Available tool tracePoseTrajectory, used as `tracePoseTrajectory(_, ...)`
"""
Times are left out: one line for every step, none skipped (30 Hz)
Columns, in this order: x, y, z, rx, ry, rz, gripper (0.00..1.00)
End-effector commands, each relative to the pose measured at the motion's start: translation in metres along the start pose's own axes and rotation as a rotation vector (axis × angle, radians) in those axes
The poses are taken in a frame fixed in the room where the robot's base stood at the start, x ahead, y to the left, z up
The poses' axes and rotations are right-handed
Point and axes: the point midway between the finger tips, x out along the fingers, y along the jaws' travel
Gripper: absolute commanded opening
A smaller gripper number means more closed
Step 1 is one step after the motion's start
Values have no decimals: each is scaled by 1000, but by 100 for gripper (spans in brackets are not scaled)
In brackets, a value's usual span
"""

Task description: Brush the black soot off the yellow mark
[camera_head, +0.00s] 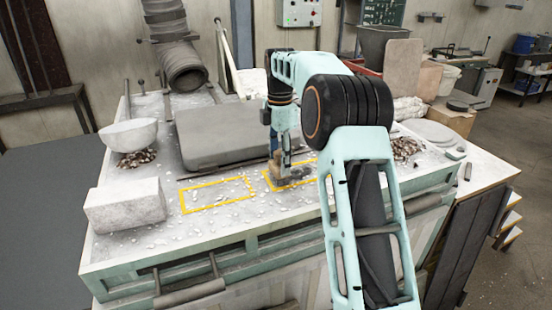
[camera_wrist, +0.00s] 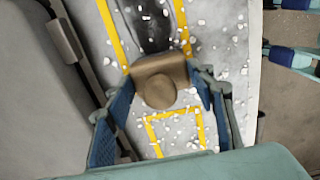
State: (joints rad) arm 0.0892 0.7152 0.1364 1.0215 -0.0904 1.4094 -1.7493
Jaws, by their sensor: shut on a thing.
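My gripper (camera_head: 279,160) is low over the worktop, shut on a brown brush (camera_wrist: 158,84) with a round knob. In the wrist view, the blue fingers of my gripper (camera_wrist: 164,88) stand on either side of the knob. The brush is at the right yellow mark (camera_head: 267,183), on or very near the surface; its bristles are hidden. A strip of black soot (camera_wrist: 152,30) runs from the brush to the top of the wrist view, between two yellow lines (camera_wrist: 110,32). Another yellow outline (camera_head: 216,195) lies to the left, with pale crumbs in it.
A large grey block (camera_head: 225,135) lies behind the marks. A white block (camera_head: 125,204) and a pale bowl (camera_head: 128,133) stand at the left, by brown chips (camera_head: 136,158). More chips (camera_head: 405,148) lie at the right. White crumbs dot the worktop (camera_head: 225,222); its front is free of large objects.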

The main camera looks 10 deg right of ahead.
Motion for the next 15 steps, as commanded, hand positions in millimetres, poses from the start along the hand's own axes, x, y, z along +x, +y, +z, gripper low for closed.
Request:
tracePoseTrajectory(-4, 0, 6, 3, 0, -1, 31)
tracePoseTrajectory(-4, -1, 9, 3, 0, -1, 31)
tracePoseTrajectory(-2, 0, 12, 2, 0, -1, 31)
tracePoseTrajectory(-3, 0, 15, 1, 0, 0, 31)
tracePoseTrajectory(-3, 0, 17, 1, 0, 0, 31)
tracePoseTrajectory(-3, 0, 20, 1, 0, 1, 31)
tracePoseTrajectory(-3, 0, 22, 2, 0, 1, 31)
tracePoseTrajectory(-3, 0, 24, 1, 0, 1, 31)
tracePoseTrajectory(-3, 0, 25, 1, 0, 1, 31)
tracePoseTrajectory(-2, 0, 25, 1, 0, 1, 31)
tracePoseTrajectory(-2, 0, 26, 1, 0, 1, 31)
tracePoseTrajectory(-2, 0, 27, 1, 0, 1, 31)
tracePoseTrajectory(-2, 0, 28, 1, 0, 1, 31)
tracePoseTrajectory(-2, 0, 29, 1, 0, 0, 31)
tracePoseTrajectory(-1, 0, 32, 1, 0, 0, 31)
